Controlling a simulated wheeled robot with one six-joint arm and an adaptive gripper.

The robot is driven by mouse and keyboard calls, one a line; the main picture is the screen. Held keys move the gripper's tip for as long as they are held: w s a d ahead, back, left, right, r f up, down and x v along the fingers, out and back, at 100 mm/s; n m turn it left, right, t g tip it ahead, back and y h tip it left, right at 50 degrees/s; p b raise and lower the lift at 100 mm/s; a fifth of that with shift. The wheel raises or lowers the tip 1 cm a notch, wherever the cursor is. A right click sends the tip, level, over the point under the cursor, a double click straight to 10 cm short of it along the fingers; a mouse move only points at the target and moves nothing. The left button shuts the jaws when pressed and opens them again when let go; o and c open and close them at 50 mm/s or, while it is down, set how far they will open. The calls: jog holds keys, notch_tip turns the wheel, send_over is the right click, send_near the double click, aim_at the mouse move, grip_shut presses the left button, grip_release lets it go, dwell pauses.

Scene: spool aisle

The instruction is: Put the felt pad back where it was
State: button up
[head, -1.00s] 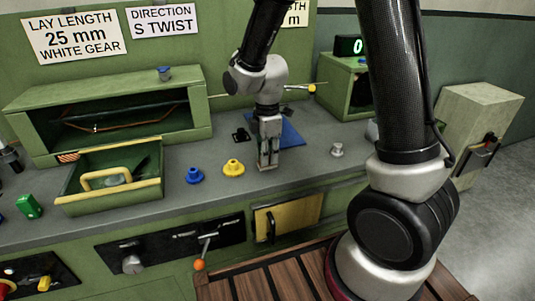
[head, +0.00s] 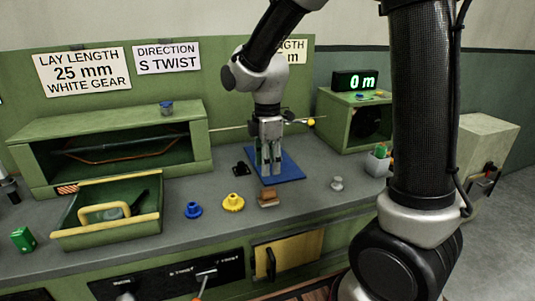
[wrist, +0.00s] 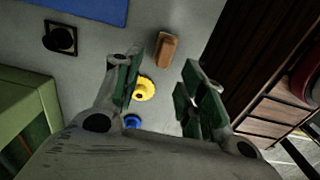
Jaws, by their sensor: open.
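A small brown block (head: 268,198), which looks like the felt pad, lies on the grey bench to the right of the yellow gear (head: 233,202). It also shows clear in the wrist view (wrist: 167,50). My gripper (head: 270,171) is open and empty, fingers pointing down, in front of the blue mat (head: 288,166) in the head view and behind the block. In the wrist view my gripper's fingers (wrist: 161,72) stand apart with nothing between them. The block is apart from the fingers.
A blue gear (head: 193,210) sits left of the yellow one. A small black part (head: 241,168) lies left of the mat. A green drawer tray (head: 110,236) stands at left, and a small silver knob (head: 337,184) at right. A grey cup (head: 378,164) stands further right.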

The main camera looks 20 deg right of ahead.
jog(key=s+d+r+m+t, duration=0.2)
jog(key=s+d+r+m, duration=0.8)
jog(key=r, duration=0.1)
jog(key=s+d+r+m+t, duration=0.1)
jog(key=s+d+m+t, duration=0.1)
jog(key=s+d+m, duration=0.3)
jog(key=s+m, duration=0.3)
jog(key=s, duration=0.1)
